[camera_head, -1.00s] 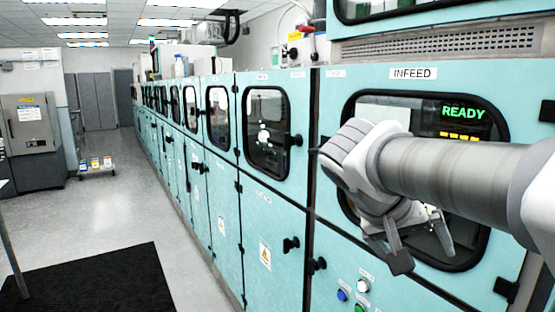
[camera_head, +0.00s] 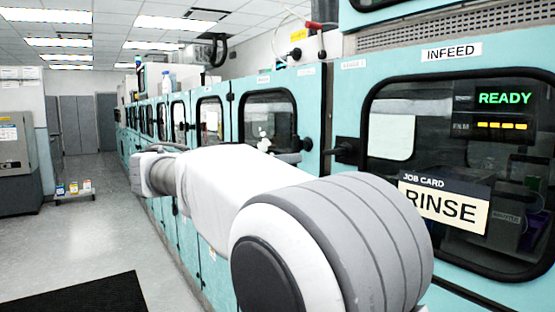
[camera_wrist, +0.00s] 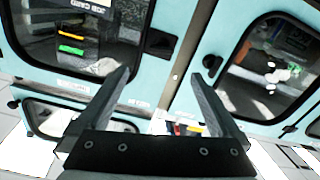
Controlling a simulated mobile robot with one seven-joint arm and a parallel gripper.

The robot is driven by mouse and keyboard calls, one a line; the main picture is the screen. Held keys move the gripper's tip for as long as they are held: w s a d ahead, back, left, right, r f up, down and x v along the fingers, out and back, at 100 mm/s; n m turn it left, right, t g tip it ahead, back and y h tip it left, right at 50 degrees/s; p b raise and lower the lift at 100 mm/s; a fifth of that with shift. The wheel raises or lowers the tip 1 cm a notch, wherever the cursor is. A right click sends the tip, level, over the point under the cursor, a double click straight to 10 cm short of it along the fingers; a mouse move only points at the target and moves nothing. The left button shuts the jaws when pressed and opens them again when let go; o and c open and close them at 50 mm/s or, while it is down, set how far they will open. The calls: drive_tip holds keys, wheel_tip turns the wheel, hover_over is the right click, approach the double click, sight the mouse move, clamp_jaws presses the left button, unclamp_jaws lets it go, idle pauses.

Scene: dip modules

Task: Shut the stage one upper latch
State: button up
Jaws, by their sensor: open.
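A black latch (camera_head: 345,151) sits left of the infeed window, under a small label that seems to read stage 1. A second black latch (camera_head: 307,145) is at the right edge of the neighbouring teal door (camera_head: 285,82). In the wrist view, which is upside down, one latch (camera_wrist: 158,44) is beside the infeed window and another (camera_wrist: 212,62) is on the neighbouring door. My gripper (camera_wrist: 160,76) is open and empty, its fingers apart in front of the seam between these panels. My arm hides the gripper in the head view. I cannot tell which latches are shut.
The infeed window (camera_head: 400,200) has a job card reading RINSE (camera_head: 445,207) and a green READY display (camera_head: 505,98). A row of teal cabinets runs away to the back.

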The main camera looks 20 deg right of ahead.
sight(330, 152)
drive_tip(key=x, duration=1.7)
drive_tip(key=shift+w+r, duration=0.2)
drive_tip(key=shift+w, duration=0.1)
drive_tip(key=shift+a, duration=0.1)
drive_tip(key=c, duration=1.3)
